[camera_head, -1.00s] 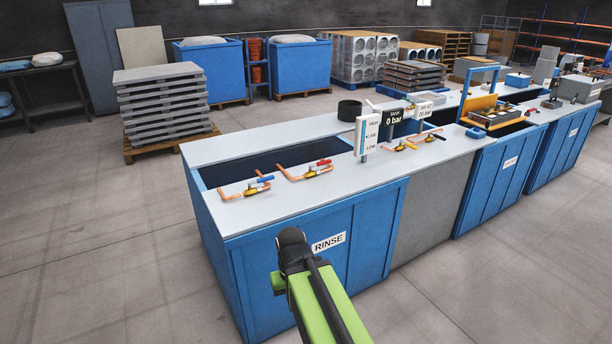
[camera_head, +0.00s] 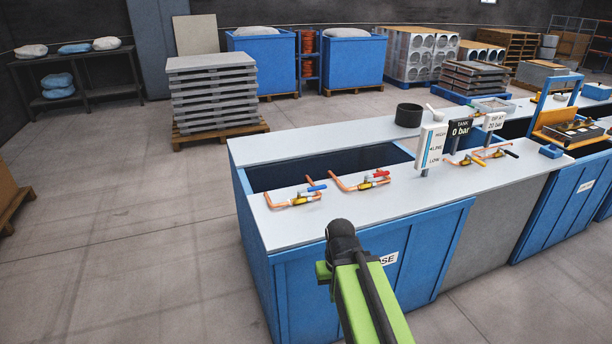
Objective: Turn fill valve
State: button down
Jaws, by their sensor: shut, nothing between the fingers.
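The rinse tank (camera_head: 345,222) is a blue cabinet with a grey top and a dark open basin. On its top, a copper pipe carries a brass valve with a blue handle (camera_head: 316,188). To its right, a second pipe has a brass valve with a red handle (camera_head: 377,174). No label shows which is the fill valve. A gauge board (camera_head: 431,146) marked HIGH, LINE and LOW stands right of them. My green and black arm reaches up in front of the cabinet, short of the valves in the picture. My gripper's fingers are not visible.
More copper piping with brass valves (camera_head: 482,157) lies further right, by a "TANK 0 bar" display (camera_head: 459,131) and a "20 bar" sign (camera_head: 494,121). A black ring (camera_head: 408,115) sits behind. A pallet stack (camera_head: 214,93) stands behind left. The floor left of the tank is clear.

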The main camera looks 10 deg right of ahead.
aim_at(316, 189)
jog(key=i, duration=1)
jog(key=z, duration=0.1)
jog(key=k, duration=0.55)
jog(key=u, duration=2.25)
jog(key=k, duration=1)
jog(key=z, duration=0.4)
jog(key=i, duration=0.85)
jog(key=u, duration=0.05)
